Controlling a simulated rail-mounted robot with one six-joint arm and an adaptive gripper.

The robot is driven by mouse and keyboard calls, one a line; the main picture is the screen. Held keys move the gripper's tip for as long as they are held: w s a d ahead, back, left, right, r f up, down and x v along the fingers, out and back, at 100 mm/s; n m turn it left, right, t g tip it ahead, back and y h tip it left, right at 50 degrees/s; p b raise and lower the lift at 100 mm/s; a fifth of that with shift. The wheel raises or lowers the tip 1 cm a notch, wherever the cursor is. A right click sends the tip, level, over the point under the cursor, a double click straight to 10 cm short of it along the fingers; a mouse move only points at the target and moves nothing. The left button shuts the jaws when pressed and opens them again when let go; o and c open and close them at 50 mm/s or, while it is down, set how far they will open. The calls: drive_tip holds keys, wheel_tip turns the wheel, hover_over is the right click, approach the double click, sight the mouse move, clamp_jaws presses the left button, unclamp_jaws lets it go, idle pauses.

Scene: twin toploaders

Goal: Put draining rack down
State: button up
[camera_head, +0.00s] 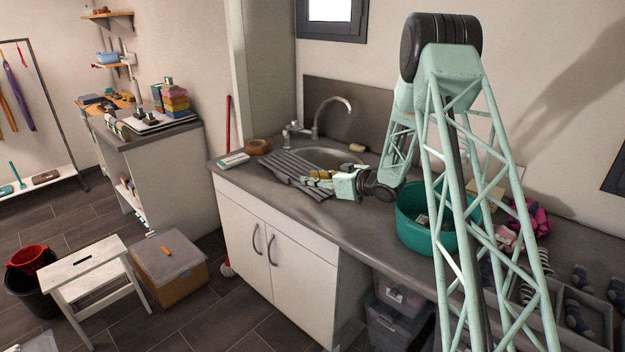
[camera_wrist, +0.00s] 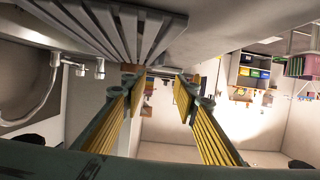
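The draining rack (camera_head: 287,168) is a dark grey slatted panel. It appears to lie on the counter, at the near left side of the sink (camera_head: 333,157). In the wrist view its slats (camera_wrist: 128,28) fill the top middle. My gripper (camera_head: 316,175) is low over the counter at the rack's right part, partly covering it in the head view. In the wrist view my gripper (camera_wrist: 160,84) has its two yellow-padded fingers apart, with no slat visible between them. Whether the fingers touch the rack cannot be told.
A teal basin (camera_head: 412,228) stands on the counter right of my gripper. A tap (camera_head: 318,115) rises behind the sink. A brown tape roll (camera_head: 257,146) and a small white-and-green box (camera_head: 234,160) lie left of the rack. The counter's front strip (camera_head: 262,190) is clear.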

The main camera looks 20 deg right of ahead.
sight(285, 175)
drive_tip(key=shift+b+x, duration=0.9)
drive_tip(key=shift+x, duration=5.9)
drive_tip(key=shift+c, duration=0.6)
clamp_jaws()
